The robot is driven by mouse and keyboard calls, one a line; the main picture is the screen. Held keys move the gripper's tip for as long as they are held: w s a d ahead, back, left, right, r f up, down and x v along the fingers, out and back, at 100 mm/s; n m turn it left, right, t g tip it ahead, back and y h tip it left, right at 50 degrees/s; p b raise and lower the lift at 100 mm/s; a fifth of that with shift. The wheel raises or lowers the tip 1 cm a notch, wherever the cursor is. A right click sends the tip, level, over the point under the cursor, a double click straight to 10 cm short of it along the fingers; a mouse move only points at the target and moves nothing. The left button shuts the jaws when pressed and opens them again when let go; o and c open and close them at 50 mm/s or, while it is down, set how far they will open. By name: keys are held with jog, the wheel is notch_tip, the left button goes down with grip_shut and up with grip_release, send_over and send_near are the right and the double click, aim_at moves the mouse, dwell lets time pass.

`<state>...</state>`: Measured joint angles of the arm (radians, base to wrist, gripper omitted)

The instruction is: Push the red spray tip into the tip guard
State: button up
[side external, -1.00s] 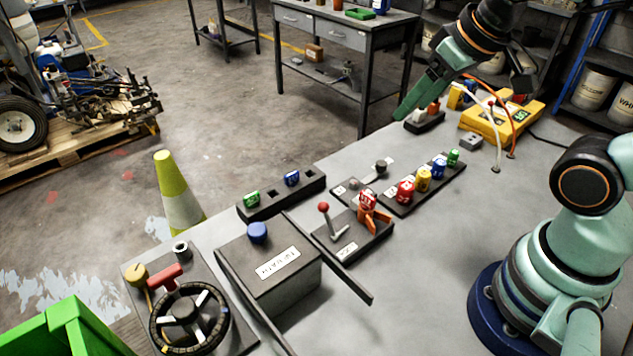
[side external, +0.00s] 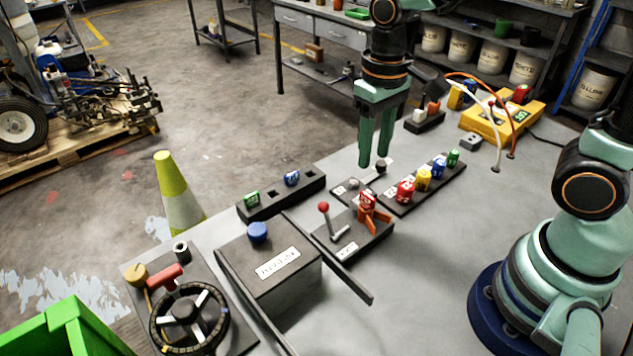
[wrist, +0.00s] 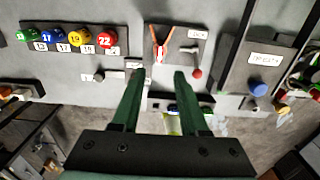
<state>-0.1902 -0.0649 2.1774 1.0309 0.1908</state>
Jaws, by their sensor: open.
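The orange tip guard (side external: 372,222) stands upright on a dark base with a red-knobbed lever (side external: 324,208). A red piece with white marks (side external: 367,200), seemingly a spray tip, sits at the top of the guard; how deep cannot be told. Another red tip (side external: 405,188) stands at the near end of the tip rack and shows in the wrist view (wrist: 105,40). My gripper (side external: 374,163) is open and empty, fingers down, behind the guard and rack. In the wrist view, the guard (wrist: 160,50) lies beyond my fingertips (wrist: 158,73).
The rack also holds yellow (side external: 424,178), blue (side external: 439,166) and green (side external: 453,157) tips. A dark holder (side external: 270,205) with green and blue pieces stands left. A box with a blue knob (side external: 258,232) and long rails is nearer. The bench right of the rack is clear.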

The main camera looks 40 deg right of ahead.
aim_at(368, 195)
jog(key=shift+f, duration=4.95)
grip_shut()
